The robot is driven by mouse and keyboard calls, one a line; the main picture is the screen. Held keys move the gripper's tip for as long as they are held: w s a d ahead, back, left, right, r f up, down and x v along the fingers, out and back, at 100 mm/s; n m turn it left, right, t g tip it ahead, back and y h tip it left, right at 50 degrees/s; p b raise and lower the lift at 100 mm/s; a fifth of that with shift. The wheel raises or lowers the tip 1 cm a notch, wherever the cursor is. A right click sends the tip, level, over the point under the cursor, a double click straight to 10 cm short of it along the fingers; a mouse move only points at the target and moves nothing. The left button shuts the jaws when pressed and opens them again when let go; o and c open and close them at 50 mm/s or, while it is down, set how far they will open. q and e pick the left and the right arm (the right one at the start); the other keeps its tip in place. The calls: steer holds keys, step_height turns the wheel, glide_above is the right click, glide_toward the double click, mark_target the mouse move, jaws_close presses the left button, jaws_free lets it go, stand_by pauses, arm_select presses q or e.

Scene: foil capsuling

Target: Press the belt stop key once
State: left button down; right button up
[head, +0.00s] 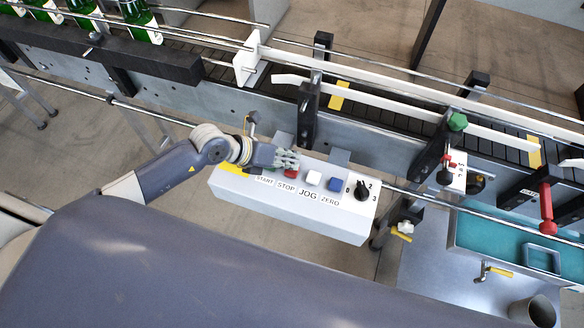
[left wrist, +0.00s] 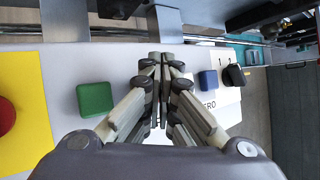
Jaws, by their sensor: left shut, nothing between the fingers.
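The white control box (head: 290,205) hangs at the front of the conveyor, with keys labelled START, STOP, JOG and ZERO. The red stop key (head: 291,173) shows partly, just below my left gripper (head: 288,160) in the head view. My left gripper is shut and empty, its fingertips close over the stop key; I cannot tell whether they touch it. In the left wrist view the shut fingers (left wrist: 166,62) hide the stop key. The green start key (left wrist: 95,99) is to their left there, and the blue zero key (left wrist: 208,80) to their right.
A white jog key (head: 313,178) and a black selector knob (head: 362,190) are on the box. A red round button (left wrist: 5,115) sits on a yellow patch (left wrist: 25,75). Green bottles (head: 138,15) stand on the belt at the upper left. Guide rails (head: 400,88) run above the belt.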

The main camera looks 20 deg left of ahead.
arm_select(q)
steer(key=shift+f, duration=0.5)
steer(key=shift+r, duration=0.1)
stand_by(0.5)
steer(key=shift+r+p, duration=0.7)
steer(key=shift+r, duration=0.2)
step_height(320, 180, up, 5)
steer(key=p, duration=0.5)
steer(key=shift+r, duration=0.1)
stand_by(0.4)
